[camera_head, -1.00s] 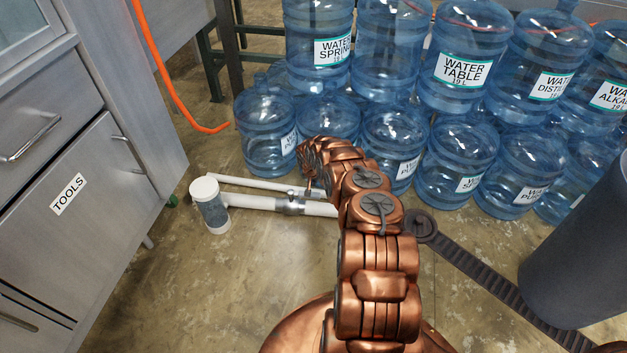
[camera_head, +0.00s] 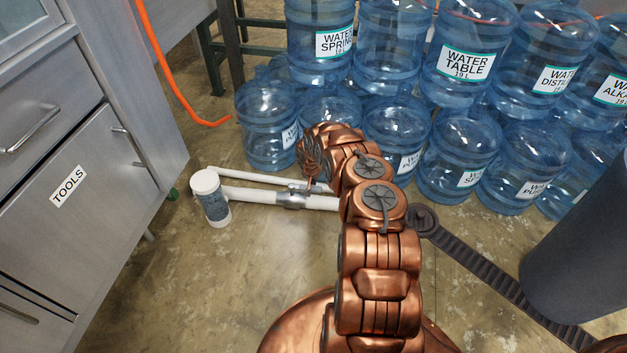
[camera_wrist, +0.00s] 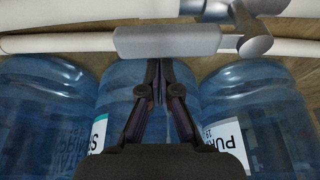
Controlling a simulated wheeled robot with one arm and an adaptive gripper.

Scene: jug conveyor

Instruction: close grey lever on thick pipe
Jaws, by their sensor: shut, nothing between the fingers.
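The white thick pipe (camera_head: 250,197) runs low above the floor from a capped white upright piece, with a grey metal fitting (camera_head: 291,200) on it. In the wrist view the thick pipe (camera_wrist: 90,9) crosses the top edge. A round stem joins its fitting to the grey lever (camera_wrist: 167,41), which lies lengthwise along the pipes, over the thinner white pipe (camera_wrist: 50,43). My gripper (camera_wrist: 158,64) is shut and empty, its fingertips just below the lever in the picture. Whether they touch it I cannot tell. In the head view my arm hides most of the gripper.
Large blue water jugs (camera_head: 458,160) stand stacked behind the pipes, and several fill the lower wrist view. A grey tool cabinet (camera_head: 90,150) stands at the left. A dark cylinder (camera_head: 580,250) stands at the right. Floor before the pipes is clear.

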